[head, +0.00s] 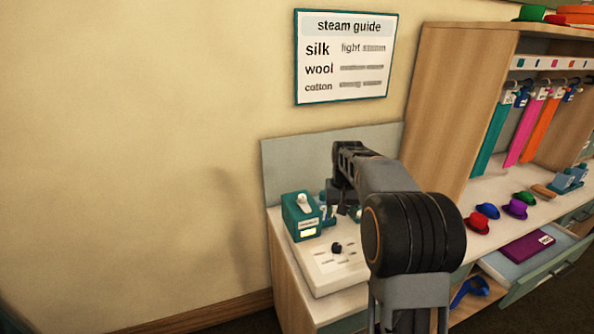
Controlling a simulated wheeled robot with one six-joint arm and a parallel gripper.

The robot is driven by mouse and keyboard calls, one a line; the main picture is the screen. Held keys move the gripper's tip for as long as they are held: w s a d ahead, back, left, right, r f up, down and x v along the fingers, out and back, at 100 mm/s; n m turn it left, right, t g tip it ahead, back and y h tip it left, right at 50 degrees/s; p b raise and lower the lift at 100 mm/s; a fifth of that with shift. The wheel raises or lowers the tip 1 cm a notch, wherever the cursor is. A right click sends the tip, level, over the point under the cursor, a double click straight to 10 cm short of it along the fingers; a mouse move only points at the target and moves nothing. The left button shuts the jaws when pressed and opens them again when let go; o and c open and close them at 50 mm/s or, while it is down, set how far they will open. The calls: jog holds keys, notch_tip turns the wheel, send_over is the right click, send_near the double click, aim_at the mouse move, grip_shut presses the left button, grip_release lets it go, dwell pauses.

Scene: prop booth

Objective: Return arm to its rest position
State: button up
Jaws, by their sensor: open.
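My arm extends forward over the counter (345,303) at the wall. My gripper (344,208) is at the far end of the arm, pointing down and open, with nothing visible between its fingers. It is above and just behind the white slotted panel (322,270), close to the right side of a teal box (297,222) with a white knob and a lit label. A black knob (337,248) stands on the panel. My arm hides part of the counter and whatever is behind it.
A shelf unit (446,110) stands at right, with hanging ribbons (528,128) and small hats (482,217). Below, an open drawer (545,268) holding a purple item (528,247) juts out. A steam guide sign (346,57) hangs on the wall. The left side is clear.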

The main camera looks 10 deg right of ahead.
jog(key=s+a+n+t, duration=0.1)
jog(key=s+a, duration=0.4)
jog(key=s, duration=0.6)
jog(key=s+a+n+t, duration=0.2)
jog(key=s+a, duration=0.4)
jog(key=s, duration=0.5)
jog(key=shift+f+t, duration=0.3)
jog(key=shift+f, duration=0.15)
jog(key=shift+c, duration=0.4)
